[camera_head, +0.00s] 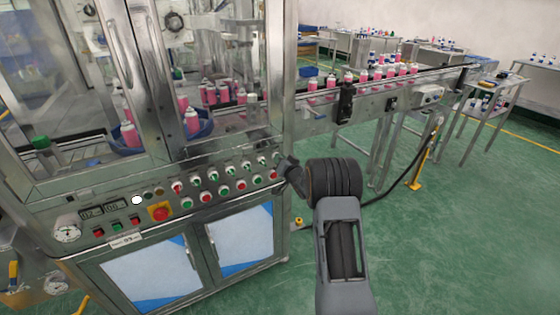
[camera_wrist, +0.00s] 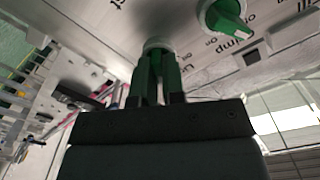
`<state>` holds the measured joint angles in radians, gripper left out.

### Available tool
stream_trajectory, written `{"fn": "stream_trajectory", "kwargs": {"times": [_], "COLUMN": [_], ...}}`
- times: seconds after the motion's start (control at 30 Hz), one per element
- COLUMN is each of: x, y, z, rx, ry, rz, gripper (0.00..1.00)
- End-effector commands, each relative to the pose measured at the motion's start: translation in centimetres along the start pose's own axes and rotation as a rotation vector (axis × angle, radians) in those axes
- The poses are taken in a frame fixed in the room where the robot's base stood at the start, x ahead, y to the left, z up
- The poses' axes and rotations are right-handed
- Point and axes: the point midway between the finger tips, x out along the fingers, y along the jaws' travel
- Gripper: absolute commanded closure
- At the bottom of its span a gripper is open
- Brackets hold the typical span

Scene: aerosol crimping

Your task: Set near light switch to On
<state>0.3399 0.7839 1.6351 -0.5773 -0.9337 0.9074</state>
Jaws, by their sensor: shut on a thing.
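My gripper (camera_head: 282,164) reaches the right end of the machine's control panel in the head view. In the wrist view my gripper (camera_wrist: 157,88) is shut on a green rotary switch (camera_wrist: 157,50) that stands out from the panel. The jaws hide much of this switch, so its setting cannot be read. No label naming it as the light switch is legible.
The panel carries rows of red and green switches, and a red emergency button (camera_head: 160,211) on a yellow plate. A conveyor (camera_head: 325,99) with pink cans runs off behind my arm. A black cable (camera_head: 385,190) hangs below it. Green floor on the right is open.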

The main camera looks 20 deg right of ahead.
Motion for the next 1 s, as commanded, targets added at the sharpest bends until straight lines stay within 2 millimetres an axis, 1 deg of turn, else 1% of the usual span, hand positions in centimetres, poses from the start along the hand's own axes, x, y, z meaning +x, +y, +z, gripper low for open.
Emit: {"fn": "stream_trajectory", "kwargs": {"times": [0.23,0.27,0.5,0.53,0.73,0.83,0.93,1.0], "x": [0.0,0.0,0.0,0.0,0.0,-0.4,-1.5,-2.7], "y": [0.0,0.0,0.0,0.0,0.0,0.0,0.1,0.0], "z": [0.0,0.0,0.0,0.0,0.0,-0.1,-0.1,-0.1], "rx": [0.003,0.003,0.002,0.002,0.001,0.001,0.001,0.001], "ry": [0.001,0.001,0.001,0.001,0.001,0.001,0.001,0.002], "rz": [0.0,0.0,0.0,0.0,0.0,0.0,0.002,0.001], "gripper": [1.0,0.89,0.66,0.65,0.65,0.65,0.65,0.65]}}
